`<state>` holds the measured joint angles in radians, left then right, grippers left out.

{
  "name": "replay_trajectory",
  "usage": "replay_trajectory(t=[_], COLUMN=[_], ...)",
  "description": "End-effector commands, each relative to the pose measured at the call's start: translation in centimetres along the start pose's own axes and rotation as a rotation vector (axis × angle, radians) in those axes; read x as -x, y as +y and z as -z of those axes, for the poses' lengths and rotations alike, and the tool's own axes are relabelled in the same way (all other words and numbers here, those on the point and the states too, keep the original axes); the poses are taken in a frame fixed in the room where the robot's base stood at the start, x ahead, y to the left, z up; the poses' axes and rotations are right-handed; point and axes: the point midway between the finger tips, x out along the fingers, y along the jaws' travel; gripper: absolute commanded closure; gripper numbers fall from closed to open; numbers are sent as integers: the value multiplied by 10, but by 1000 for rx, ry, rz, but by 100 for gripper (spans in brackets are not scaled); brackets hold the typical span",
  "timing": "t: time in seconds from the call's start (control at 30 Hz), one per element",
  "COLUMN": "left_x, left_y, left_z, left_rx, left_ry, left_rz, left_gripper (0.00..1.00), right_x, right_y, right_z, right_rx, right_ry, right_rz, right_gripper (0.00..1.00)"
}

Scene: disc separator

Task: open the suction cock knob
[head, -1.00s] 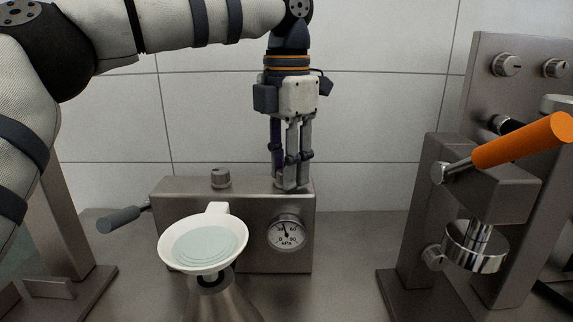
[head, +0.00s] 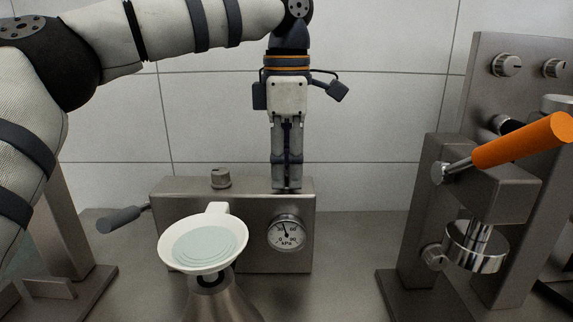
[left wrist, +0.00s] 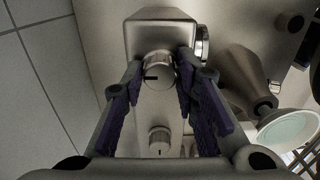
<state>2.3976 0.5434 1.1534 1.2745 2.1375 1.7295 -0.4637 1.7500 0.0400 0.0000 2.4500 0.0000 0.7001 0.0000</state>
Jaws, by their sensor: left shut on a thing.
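A steel box (head: 255,245) with a round gauge (head: 286,232) on its front carries two knobs on top. My left gripper (head: 287,189) points straight down at the right end of the box top. Its fingers are shut on a round metal knob (left wrist: 158,70) with a dark mark; the head view hides most of this knob behind the fingers. In the left wrist view the fingers stand on both sides of it. The second knob (head: 220,177) stands free to the left and also shows in the left wrist view (left wrist: 159,141). My right gripper is out of view.
A white funnel dish (head: 203,246) on a steel flask (head: 213,296) stands in front of the box. A grey-handled lever (head: 121,219) sticks out left. A steel press with an orange handle (head: 522,139) stands at the right. Bare bench lies between box and press.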

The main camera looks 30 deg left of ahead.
Motion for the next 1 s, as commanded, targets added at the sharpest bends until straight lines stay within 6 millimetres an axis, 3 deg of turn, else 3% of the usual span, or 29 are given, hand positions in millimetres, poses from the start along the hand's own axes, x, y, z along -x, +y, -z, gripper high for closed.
replay_trajectory(t=[0.53, 0.57, 0.63, 1.0], left_x=[1, 1, 1, 6], left_y=[0, 0, 0, 0], left_z=[0, 0, 0, 0], left_rx=[-24, -24, -24, -21], left_ry=[-2, -2, -1, -1], left_rz=[-1, -1, -1, -2], left_gripper=[100, 70, 55, 52], right_x=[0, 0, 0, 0], right_y=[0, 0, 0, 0], right_z=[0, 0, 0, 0], right_rx=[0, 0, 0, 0], right_ry=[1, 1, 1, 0], right_rz=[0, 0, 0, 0], right_gripper=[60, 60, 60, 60])
